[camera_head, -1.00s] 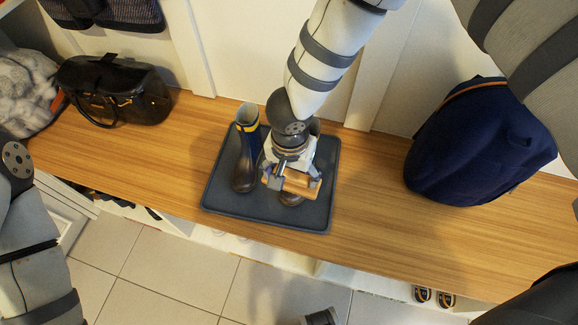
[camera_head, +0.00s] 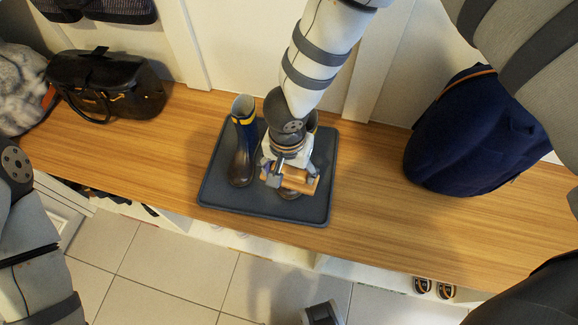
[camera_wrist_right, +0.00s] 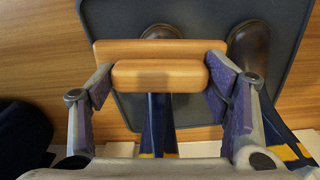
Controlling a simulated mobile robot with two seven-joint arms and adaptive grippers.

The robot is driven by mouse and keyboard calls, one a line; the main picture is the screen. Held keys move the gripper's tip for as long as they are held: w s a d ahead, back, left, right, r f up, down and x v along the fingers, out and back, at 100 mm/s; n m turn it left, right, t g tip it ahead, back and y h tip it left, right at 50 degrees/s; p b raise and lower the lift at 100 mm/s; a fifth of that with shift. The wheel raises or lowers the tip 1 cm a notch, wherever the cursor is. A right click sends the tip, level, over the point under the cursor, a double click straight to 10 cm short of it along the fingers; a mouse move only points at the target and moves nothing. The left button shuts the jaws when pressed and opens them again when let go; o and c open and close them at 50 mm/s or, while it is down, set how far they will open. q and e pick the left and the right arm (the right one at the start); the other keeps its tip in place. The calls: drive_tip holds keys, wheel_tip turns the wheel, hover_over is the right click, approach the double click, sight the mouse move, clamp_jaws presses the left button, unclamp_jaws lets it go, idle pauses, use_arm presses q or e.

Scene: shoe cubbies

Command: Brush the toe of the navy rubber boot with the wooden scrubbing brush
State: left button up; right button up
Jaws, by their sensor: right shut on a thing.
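The wooden scrubbing brush (camera_head: 299,181) is held crosswise in my right gripper (camera_head: 290,179). In the right wrist view the brush (camera_wrist_right: 160,75) sits between both fingers. A navy rubber boot with a brown toe (camera_head: 287,194) stands under the brush, mostly hidden by my gripper. Its toe (camera_wrist_right: 162,32) shows just past the brush in the right wrist view. I cannot tell whether the bristles touch it. The matching boot (camera_head: 243,150), with a yellow band, stands upright beside it on the left. My left gripper is out of view.
Both boots stand on a dark grey tray (camera_head: 222,197) on the wooden bench (camera_head: 380,220). A black handbag (camera_head: 108,85) is on the left and a navy backpack (camera_head: 465,135) on the right. Shoes (camera_head: 434,289) sit below the bench. Bench space beside the tray is clear.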

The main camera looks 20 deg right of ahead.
drive_tip(key=shift+f, duration=0.55)
